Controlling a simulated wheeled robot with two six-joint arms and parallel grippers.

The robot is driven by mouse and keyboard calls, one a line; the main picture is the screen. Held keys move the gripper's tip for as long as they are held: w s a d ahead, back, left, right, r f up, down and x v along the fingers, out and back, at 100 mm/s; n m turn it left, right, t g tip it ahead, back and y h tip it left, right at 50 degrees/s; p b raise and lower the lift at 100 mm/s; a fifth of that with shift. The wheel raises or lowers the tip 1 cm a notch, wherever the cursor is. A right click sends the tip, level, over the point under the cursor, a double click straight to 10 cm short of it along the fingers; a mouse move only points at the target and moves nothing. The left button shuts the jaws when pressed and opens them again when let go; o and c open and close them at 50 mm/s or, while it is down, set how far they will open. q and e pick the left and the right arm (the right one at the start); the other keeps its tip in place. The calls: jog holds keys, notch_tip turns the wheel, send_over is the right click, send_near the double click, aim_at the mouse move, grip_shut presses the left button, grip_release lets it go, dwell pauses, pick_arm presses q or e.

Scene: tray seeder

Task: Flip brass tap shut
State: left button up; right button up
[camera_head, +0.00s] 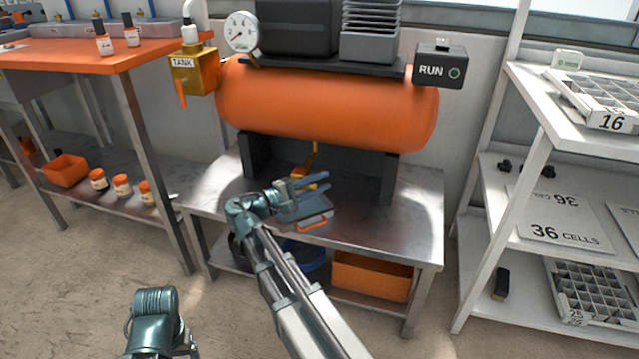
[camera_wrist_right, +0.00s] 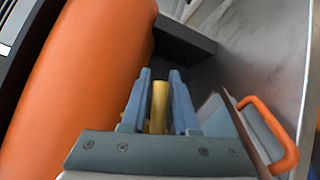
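A brass-yellow tap part (camera_head: 308,160) hangs under the orange tank (camera_head: 330,108). In the right wrist view the yellow piece (camera_wrist_right: 158,108) stands between the two blue fingers of my right gripper (camera_wrist_right: 160,92). The fingers are apart, with gaps beside the piece; I cannot tell whether either touches it. In the head view my right gripper (camera_head: 304,182) is just below and in front of the tap, hiding its lower part. Another brass valve (camera_head: 195,75), labelled TANK, has an orange lever pointing down at the tank's left end. My left gripper is not in view.
A grey item with an orange handle (camera_head: 314,225) lies close beside my right gripper. Dark tank supports (camera_head: 262,160) flank the tap. The metal bench (camera_head: 415,215) is bare on the right. An orange bin (camera_head: 372,277) sits below. White shelves stand right.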

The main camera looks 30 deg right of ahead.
grip_shut()
jog(key=shift+f+m+y+p, duration=0.9)
jog(key=shift+m+y, duration=0.1)
jog(key=shift+m, duration=0.1)
jog(key=shift+o, duration=2)
grip_release()
